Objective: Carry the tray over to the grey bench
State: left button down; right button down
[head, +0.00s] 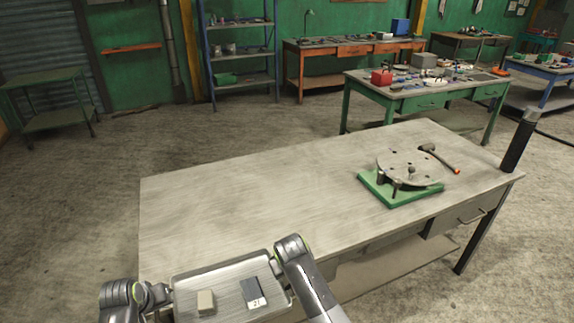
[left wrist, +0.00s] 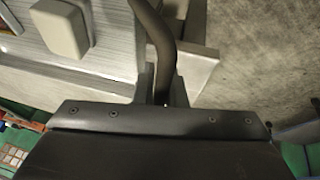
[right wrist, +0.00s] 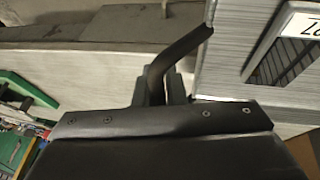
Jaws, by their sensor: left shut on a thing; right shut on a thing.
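The tray (head: 230,281) is a shallow grey metal tray at the bottom of the head view. It carries a beige block (head: 206,302) and a dark block with a white number label (head: 253,291). My left gripper (left wrist: 163,94) is shut on a dark curved handle (left wrist: 158,35) of the tray. My right gripper (right wrist: 160,92) is shut on the other dark handle (right wrist: 183,50). The grey bench (head: 235,200) lies just beyond the tray, which overlaps its near-left edge in the head view. The gap between tray and bench top is hard to tell.
A green-based fixture with a round drilled plate (head: 408,170) and a hammer (head: 440,158) stand on the bench's right half. A dark post (head: 518,145) rises at its right end. The bench top's left and middle are bare. Other workbenches and shelves stand behind.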

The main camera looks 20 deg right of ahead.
aim_at(250, 228)
jog(key=i+l, duration=0.3)
jog(key=i, duration=0.15)
jog(key=i+l, duration=0.3)
jog(key=i, duration=0.2)
